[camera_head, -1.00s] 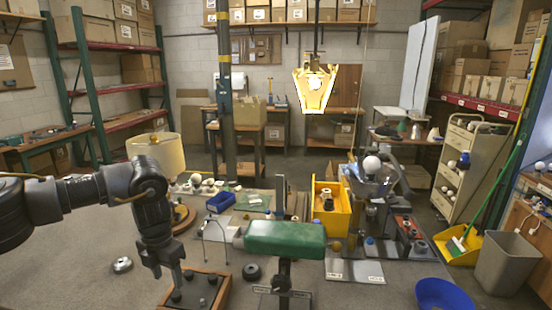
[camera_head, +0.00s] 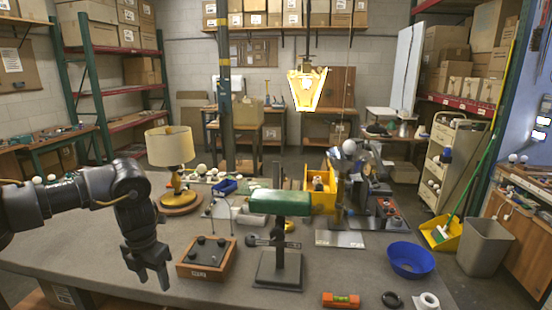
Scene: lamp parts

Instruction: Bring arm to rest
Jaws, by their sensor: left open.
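My left gripper (camera_head: 153,276) hangs in the air at the left of the head view, fingers pointing down and apart, empty. It shows in front of the table (camera_head: 110,240), left of a wooden box with dark knobs (camera_head: 207,258). A table lamp with a cream shade (camera_head: 169,146) and a round wooden base (camera_head: 180,203) stands behind it. A green-shaded desk lamp (camera_head: 281,203) on a dark square base (camera_head: 278,271) stands at the middle. My right gripper does not show.
A yellow bin (camera_head: 322,192) stands farther back. A lit yellow lamp (camera_head: 307,88) hangs above. The table's left part is mostly clear.

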